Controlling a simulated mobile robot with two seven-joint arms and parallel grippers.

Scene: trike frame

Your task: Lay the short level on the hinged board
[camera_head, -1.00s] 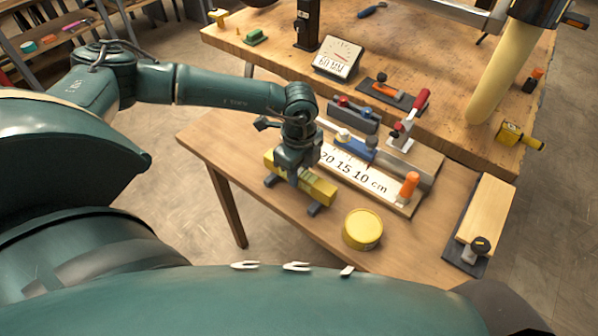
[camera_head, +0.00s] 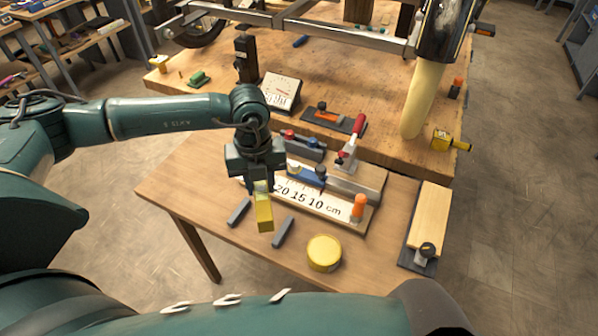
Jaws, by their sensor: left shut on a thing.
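The short level is a yellow bar (camera_head: 264,218) in the head view. My left gripper (camera_head: 260,188) is shut on it from above and holds it over the small table, turned with one end towards me. Two dark grey rests (camera_head: 283,232) lie below it, one on each side in the picture. The hinged board (camera_head: 430,215) is a pale wooden board on a dark base at the table's right end, with a dark knob (camera_head: 427,250) at its near end. Its top is bare. My right gripper is not in view.
A yellow round tin (camera_head: 324,253) stands between the level and the hinged board. A ruler fixture (camera_head: 315,200) with an orange knob (camera_head: 358,207) and a red-handled clamp (camera_head: 355,140) lies behind. A workbench (camera_head: 390,148) stands beyond.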

